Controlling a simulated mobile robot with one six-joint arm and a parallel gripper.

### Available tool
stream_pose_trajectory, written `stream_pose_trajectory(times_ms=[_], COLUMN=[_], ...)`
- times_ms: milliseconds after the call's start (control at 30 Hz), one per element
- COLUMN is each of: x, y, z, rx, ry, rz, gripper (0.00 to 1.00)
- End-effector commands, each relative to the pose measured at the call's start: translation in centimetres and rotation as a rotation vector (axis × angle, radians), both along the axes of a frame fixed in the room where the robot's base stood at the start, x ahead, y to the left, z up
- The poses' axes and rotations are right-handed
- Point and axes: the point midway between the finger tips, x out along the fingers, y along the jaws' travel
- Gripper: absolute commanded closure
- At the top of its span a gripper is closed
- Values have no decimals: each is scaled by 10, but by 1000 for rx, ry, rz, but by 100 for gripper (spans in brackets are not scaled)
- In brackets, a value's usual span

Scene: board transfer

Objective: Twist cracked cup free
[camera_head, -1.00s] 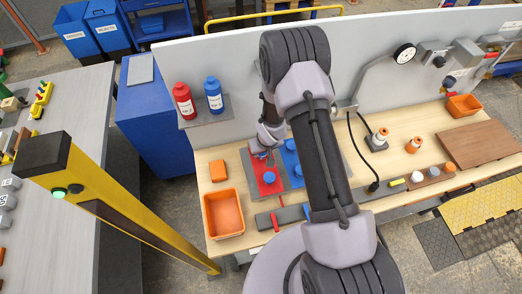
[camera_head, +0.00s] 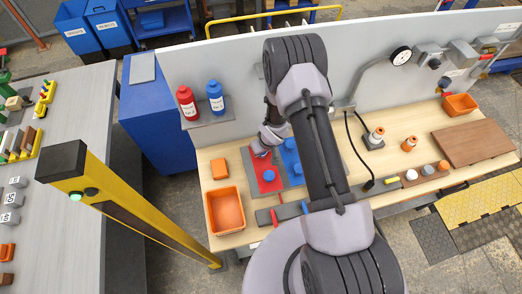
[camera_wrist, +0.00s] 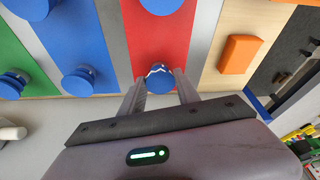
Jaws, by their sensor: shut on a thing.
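The cracked cup (camera_wrist: 161,75) is a round blue cup with a jagged white crack line, at the end of the red board (camera_wrist: 158,38) in the wrist view. My gripper (camera_wrist: 160,92) is shut on it, one finger on each side. In the head view my gripper (camera_head: 261,151) is at the far end of the red board (camera_head: 263,186), and the arm partly covers that area. A second blue cup (camera_head: 269,175) sits uncracked on the same board; it also shows at the top of the wrist view (camera_wrist: 161,4).
A blue board (camera_head: 291,160) with blue cups lies beside the red one. An orange block (camera_head: 220,170) and an orange bin (camera_head: 225,211) are to the left. Red and blue bottles (camera_head: 215,97) stand on a shelf behind. A yellow post (camera_head: 130,205) stands at front left.

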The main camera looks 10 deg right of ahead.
Motion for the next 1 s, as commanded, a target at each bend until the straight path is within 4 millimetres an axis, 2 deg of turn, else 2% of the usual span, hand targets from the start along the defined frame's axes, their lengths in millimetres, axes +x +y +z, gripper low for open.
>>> stream_pose_trajectory(times_ms=[1000], x=[-1], y=[-1], z=[1], rx=[-1], ry=[5], rz=[170], gripper=[97])
